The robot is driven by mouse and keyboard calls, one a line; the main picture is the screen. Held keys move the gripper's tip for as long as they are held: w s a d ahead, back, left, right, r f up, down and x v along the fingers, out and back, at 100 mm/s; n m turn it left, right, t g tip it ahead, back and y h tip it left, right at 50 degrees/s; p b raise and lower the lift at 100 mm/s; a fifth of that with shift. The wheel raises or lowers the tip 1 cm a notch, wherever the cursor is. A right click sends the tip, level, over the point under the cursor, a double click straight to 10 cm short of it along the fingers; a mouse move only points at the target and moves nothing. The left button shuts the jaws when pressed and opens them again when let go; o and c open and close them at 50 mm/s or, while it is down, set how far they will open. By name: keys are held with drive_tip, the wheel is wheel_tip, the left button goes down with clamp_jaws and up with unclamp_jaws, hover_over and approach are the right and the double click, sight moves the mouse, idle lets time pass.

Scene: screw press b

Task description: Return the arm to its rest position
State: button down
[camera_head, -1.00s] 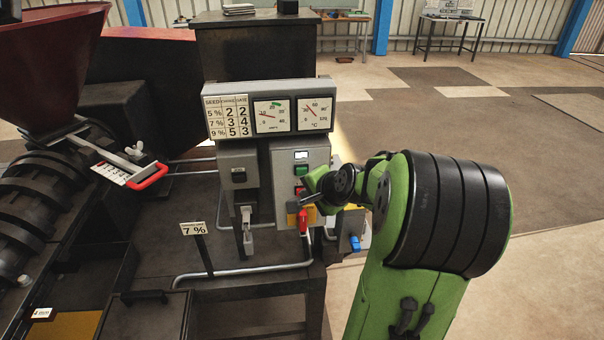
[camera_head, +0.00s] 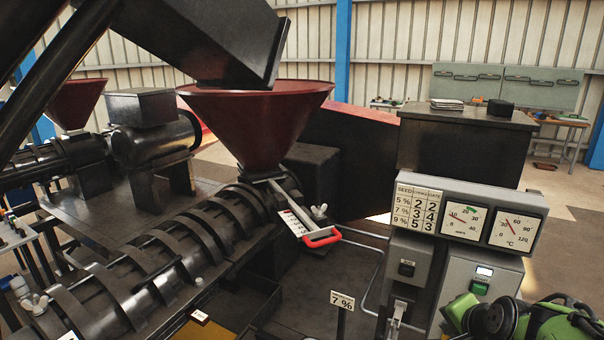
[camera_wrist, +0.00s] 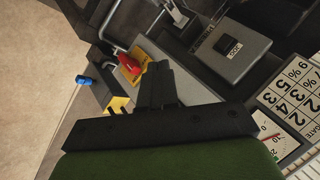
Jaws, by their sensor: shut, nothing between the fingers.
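My arm's green and black wrist (camera_head: 490,318) shows at the bottom right of the head view, in front of the lower part of the control panel (camera_head: 470,275). My gripper's fingers are not clear there. In the wrist view my gripper (camera_wrist: 156,75) has its black fingers together, with nothing between them. Beyond the fingertips is a red rotary handle (camera_wrist: 131,64) on a yellow plate; whether the fingers touch it I cannot tell. A blue handle (camera_wrist: 84,80) lies further left in that view.
The screw press barrel (camera_head: 150,270) runs diagonally under a dark red hopper (camera_head: 255,125). A red-handled slide gate (camera_head: 322,238) sticks out below it. Open floor shows in the wrist view (camera_wrist: 50,50).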

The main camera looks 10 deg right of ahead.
drive_tip(key=s+a+r+n+g, duration=0.1)
drive_tip(key=s+a+r+n, duration=0.1)
drive_tip(key=s+a+n, duration=0.35)
drive_tip(key=s+a+r+n+g, duration=0.1)
drive_tip(key=s+a+n, duration=0.1)
drive_tip(key=a, duration=0.6)
drive_tip(key=s+a+n+y, duration=0.1)
drive_tip(key=s+a+n, duration=0.3)
drive_tip(key=s, duration=0.6)
drive_tip(key=shift+s+a+n, duration=0.2)
drive_tip(key=shift+a+n, duration=0.15)
drive_tip(key=shift+n, duration=0.8)
drive_tip(key=shift+r, duration=0.1)
